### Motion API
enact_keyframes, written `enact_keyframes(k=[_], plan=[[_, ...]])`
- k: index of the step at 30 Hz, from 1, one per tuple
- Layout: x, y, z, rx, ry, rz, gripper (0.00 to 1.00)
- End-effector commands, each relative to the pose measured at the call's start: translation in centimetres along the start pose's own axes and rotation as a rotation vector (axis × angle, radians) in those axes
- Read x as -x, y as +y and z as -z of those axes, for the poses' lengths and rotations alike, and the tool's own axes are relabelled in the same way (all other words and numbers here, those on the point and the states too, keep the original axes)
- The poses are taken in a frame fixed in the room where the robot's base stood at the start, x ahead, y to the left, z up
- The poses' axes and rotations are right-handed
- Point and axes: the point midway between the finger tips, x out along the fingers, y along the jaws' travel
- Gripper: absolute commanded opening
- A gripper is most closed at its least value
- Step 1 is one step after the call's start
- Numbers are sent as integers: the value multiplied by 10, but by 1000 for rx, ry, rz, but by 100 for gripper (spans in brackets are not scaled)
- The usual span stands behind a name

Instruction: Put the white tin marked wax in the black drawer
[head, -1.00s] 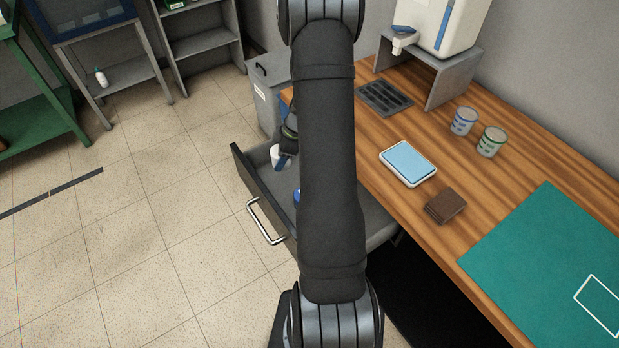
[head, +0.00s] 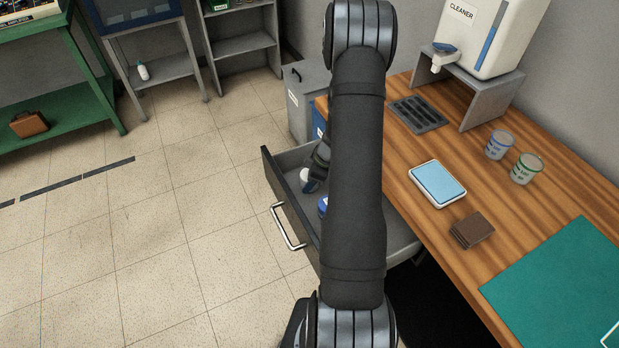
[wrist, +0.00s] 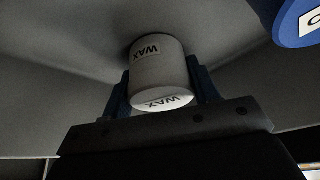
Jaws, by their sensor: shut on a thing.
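The white tin marked wax (wrist: 157,75) is between the two blue fingers of my gripper (wrist: 160,88) in the wrist view, which are shut on it. WAX shows on its side and on its near end. In the head view the tin (head: 308,182) shows inside the open drawer (head: 283,203), near its floor; I cannot tell whether it touches. The drawer has a dark front and a metal handle, and my arm hides much of its inside. My gripper in the head view is mostly hidden behind my arm.
A blue-topped item (head: 322,206) lies in the drawer near the tin; it also shows in the wrist view (wrist: 296,22). The wooden bench (head: 405,160) at right holds a blue-and-white tray (head: 437,184), a brown block (head: 471,230) and two tins. A grey bin (head: 308,95) stands behind the drawer.

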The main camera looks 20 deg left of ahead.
Motion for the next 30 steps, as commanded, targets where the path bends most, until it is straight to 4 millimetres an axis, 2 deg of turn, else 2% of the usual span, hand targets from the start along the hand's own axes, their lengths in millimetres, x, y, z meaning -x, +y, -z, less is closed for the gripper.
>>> enact_keyframes(k=[1, 2, 5, 13, 17, 23, 30], plan=[[-2, 0, -1, -1, 0, 1, 30], [-2, 0, -1, 0, 0, 0, 59], [-2, 0, -1, 0, 0, 0, 77], [-1, 0, 0, 0, 0, 0, 77], [6, 0, 1, 1, 1, -1, 77], [37, 1, 2, 3, 1, -4, 77], [74, 0, 19, 3, 1, -2, 77]])
